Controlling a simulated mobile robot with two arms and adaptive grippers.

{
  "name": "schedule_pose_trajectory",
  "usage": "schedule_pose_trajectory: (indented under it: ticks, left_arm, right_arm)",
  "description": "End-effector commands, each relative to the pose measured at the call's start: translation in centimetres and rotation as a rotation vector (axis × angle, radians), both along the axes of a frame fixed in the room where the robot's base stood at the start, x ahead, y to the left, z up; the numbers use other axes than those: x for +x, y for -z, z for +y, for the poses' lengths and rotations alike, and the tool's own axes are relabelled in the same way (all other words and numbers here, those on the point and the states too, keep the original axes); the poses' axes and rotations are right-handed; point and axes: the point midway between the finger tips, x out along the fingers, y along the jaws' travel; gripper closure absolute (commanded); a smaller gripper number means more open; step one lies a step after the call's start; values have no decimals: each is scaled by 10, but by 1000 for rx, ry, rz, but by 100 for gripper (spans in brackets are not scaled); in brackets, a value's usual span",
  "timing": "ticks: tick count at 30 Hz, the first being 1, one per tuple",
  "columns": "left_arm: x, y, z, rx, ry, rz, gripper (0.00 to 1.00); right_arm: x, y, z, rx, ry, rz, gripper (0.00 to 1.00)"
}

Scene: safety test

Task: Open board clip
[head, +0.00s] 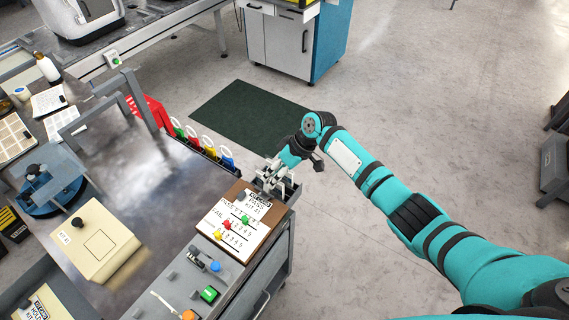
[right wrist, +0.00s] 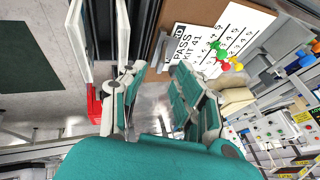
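A brown board (head: 263,229) lies at the front right corner of the workbench and holds a white sheet (head: 222,224) marked PASS and FAIL. The board (right wrist: 260,22) and its sheet also show at the top of the right wrist view. A small grey metal clip (right wrist: 161,50) sits at the sheet's end there; in the head view it is small and partly hidden. My right gripper (head: 275,182) is over the board's far end, beside the clip. In the wrist view its fingers (right wrist: 160,95) stand apart with nothing between them. My left gripper is not in view.
Red, yellow and green pins stand on the sheet. A grey panel (head: 196,272) with coloured buttons adjoins the board. A beige box (head: 98,243) stands on the bench's left. Coloured-handled items (head: 207,144) hang along the far edge. Open floor lies right of the bench.

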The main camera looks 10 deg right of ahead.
Motion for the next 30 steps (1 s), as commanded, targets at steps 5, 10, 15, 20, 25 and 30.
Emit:
schedule_pose_trajectory:
  ticks: [5, 10, 15, 20, 25, 30]
  left_arm:
    - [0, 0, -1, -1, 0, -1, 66]
    - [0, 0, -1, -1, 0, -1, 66]
    - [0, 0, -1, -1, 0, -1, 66]
    - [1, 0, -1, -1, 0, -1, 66]
    - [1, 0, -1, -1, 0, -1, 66]
    - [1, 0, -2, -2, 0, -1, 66]
  right_arm:
    - [-1, -34, -21, -2, 0, -4, 69]
    - [-2, -54, -33, -2, 0, -2, 69]
    - [-2, -62, -37, -2, 1, -1, 69]
    - [-2, -63, -37, -1, 0, 0, 69]
    - [-5, -59, -36, -3, -2, 1, 69]
    - [-44, -30, -23, -29, -6, 3, 69]
